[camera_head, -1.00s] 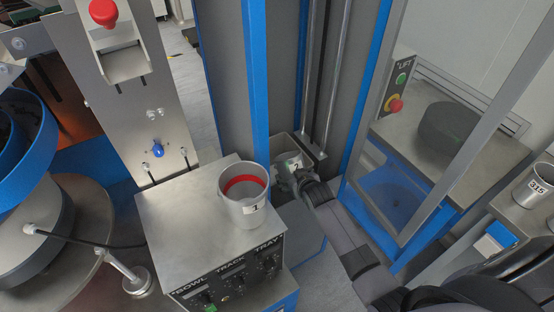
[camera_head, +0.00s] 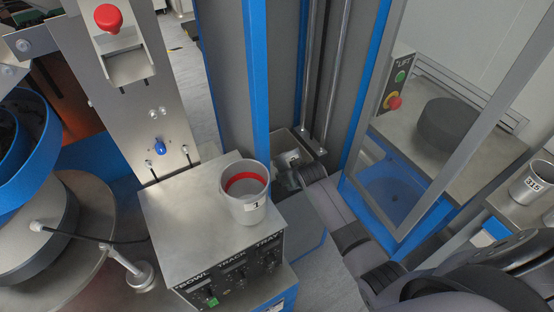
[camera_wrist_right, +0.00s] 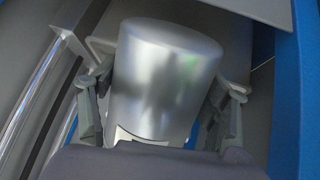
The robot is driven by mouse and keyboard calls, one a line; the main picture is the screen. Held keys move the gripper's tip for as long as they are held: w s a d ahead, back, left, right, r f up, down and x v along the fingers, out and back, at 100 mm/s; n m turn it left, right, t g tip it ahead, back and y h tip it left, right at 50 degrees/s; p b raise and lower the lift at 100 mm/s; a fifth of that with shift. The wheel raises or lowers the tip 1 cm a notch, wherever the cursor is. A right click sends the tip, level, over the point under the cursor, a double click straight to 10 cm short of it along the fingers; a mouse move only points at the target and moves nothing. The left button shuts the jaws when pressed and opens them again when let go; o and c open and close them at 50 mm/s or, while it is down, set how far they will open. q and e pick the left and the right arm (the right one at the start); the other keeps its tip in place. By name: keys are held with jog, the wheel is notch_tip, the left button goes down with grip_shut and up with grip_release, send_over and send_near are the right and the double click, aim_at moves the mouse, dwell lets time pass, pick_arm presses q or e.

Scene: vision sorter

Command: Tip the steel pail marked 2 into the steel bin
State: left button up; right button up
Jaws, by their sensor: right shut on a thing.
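The steel pail marked 2 (camera_wrist_right: 165,85) is between the fingers of my right gripper (camera_wrist_right: 160,118) in the right wrist view. It appears as a smooth cylinder, with a pale label edge low on its side; its mouth and contents cannot be seen. In the head view, my right gripper (camera_head: 290,178) is at the steel bin (camera_head: 278,141) beside the blue post. The pail is low at the bin's opening and mostly hidden there, and its number cannot be read. My left gripper is not in view.
A steel pail marked 1 (camera_head: 245,205), red-banded inside, stands on the control box (camera_head: 190,205) left of my right arm. A blue post (camera_head: 257,80) and a clear guard panel (camera_head: 425,130) flank the bin.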

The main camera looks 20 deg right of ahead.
jog(key=shift+r+g, duration=0.15)
jog(key=shift+g, duration=0.15)
jog(key=shift+w+r+g+p, duration=0.1)
jog(key=shift+r+g+p, duration=0.4)
jog(key=shift+p, duration=0.8)
jog(key=shift+r+g+p, duration=0.2)
jog(key=shift+g+p, duration=0.1)
jog(key=shift+p, duration=0.15)
jog(key=shift+w+g, duration=0.1)
jog(key=shift+g, duration=0.3)
jog(key=shift+f+n+g+p, duration=0.15)
jog(key=shift+n+g+p, duration=0.15)
jog(key=shift+g, duration=0.2)
jog(key=shift+w+r+g, duration=0.3)
jog(key=shift+w+g, duration=0.1)
jog(key=shift+w+a+r+g+h+b, duration=0.1)
jog(key=shift+w+r+g+h+b, duration=0.2)
jog(key=shift+w+g+b, duration=0.15)
jog(key=shift+w+r+g+b, duration=0.15)
jog(key=shift+r+g+b, duration=0.25)
jog(key=shift+g+b, duration=0.4)
dwell(0.8)
